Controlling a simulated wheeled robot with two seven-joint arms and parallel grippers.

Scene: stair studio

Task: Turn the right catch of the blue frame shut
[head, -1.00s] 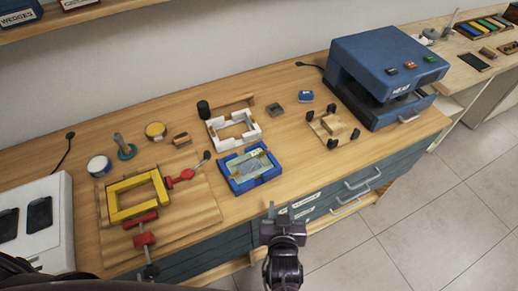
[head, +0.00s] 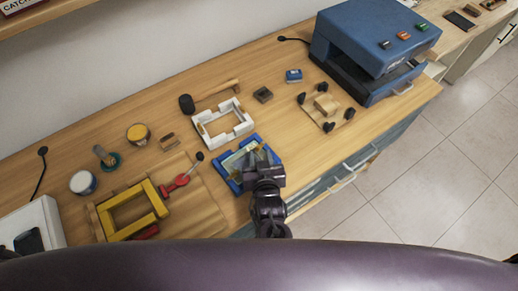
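The blue frame (head: 225,175) lies on the wooden bench near its front edge, with a pale, glassy panel (head: 236,161) inside it. My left gripper (head: 262,158) is over the right part of the frame, pointing down towards it. The gripper covers much of that side, so the right catch and its position cannot be made out. I cannot tell whether the fingers touch the frame or how far apart they are. My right gripper is not in view.
A yellow frame (head: 152,194) with a red clamp (head: 176,186) lies to the left. A white frame (head: 243,119) and a mallet (head: 187,103) lie behind. A wooden fixture with black knobs (head: 313,117) and a blue press (head: 345,55) stand to the right.

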